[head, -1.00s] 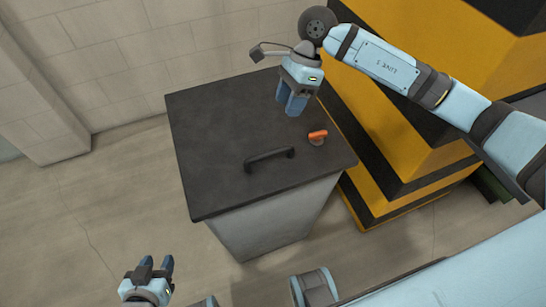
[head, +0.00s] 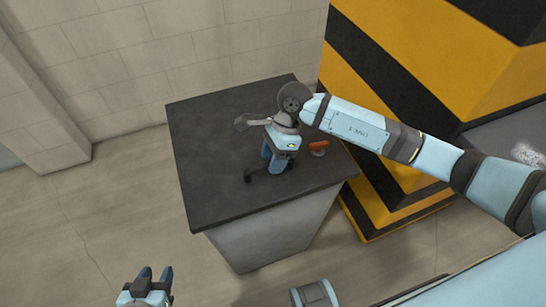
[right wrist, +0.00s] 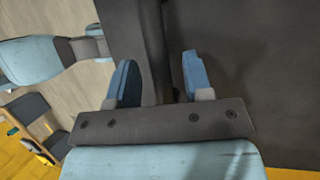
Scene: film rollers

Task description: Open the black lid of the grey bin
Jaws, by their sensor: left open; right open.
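The grey bin (head: 265,235) stands with its black lid (head: 215,140) lying flat and shut on top. The dark lid handle (head: 251,175) is near the lid's front edge and partly hidden by my right gripper (head: 272,165). In the right wrist view the handle (right wrist: 152,45) runs between the two blue fingers of my right gripper (right wrist: 160,80), which is open with a finger on either side and gaps beside the bar. My left gripper (head: 154,278) is open and empty, low in the head view, apart from the bin.
An orange latch or knob (head: 318,147) sits on the lid, right of the handle. A yellow and black striped block (head: 400,130) stands close to the bin's right side. A pale wall (head: 180,60) is behind. The floor (head: 90,210) to the left is clear.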

